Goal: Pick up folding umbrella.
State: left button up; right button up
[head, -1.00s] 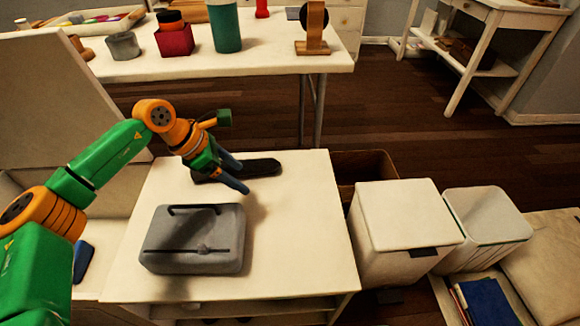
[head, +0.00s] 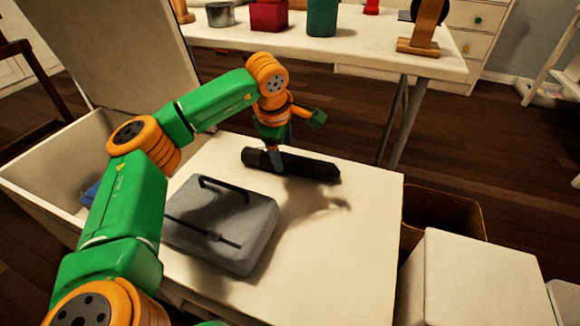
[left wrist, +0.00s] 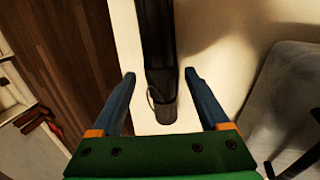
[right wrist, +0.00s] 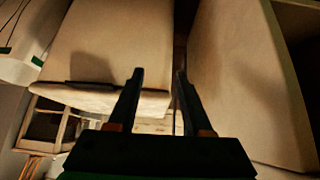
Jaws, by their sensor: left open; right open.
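The folding umbrella (head: 305,167) is a long black bundle lying flat near the far edge of the white table (head: 365,215). My left gripper (head: 279,150) is over its left part, pointing down. In the left wrist view the umbrella (left wrist: 157,50) runs lengthwise between the two open blue fingers of the left gripper (left wrist: 159,76), with a wrist loop at its near end. Neither finger visibly grips it. My right gripper (right wrist: 158,73) shows only in the right wrist view, open and empty, in front of pale box-like furniture.
A grey case (head: 222,222) with black straps lies on the table in front of the umbrella. A white lidded box (head: 478,285) and a brown bin (head: 440,215) stand to the right. Another table (head: 345,52) holding several items is behind.

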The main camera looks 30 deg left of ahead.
aim_at(286, 158)
pick_arm(q)
jog(key=shift+w+d+f+b, duration=0.1)
jog(key=shift+w+f+b, duration=0.05)
jog(key=shift+f+b, duration=0.35)
jog(key=shift+w+f+b, duration=0.15)
jog(key=shift+f+b, duration=0.3)
jog(key=shift+f, duration=0.1)
pick_arm(e)
jog(key=w+a+r+t+y, duration=0.2)
jog(key=w+a+r+t, duration=0.1)
jog(key=w+r+t, duration=0.65)
pick_arm(q)
jog(key=shift+b+x, duration=0.75)
jog(key=shift+x, duration=0.2)
grip_shut()
pick_arm(e)
notch_tip(286, 158, up, 12)
jog(key=s+a+n+t+y, duration=0.1)
jog(key=s+t+y, duration=0.1)
jog(key=t, duration=0.2)
jog(key=shift+s+a+r+t, duration=0.15)
jog(key=shift+t, duration=0.2)
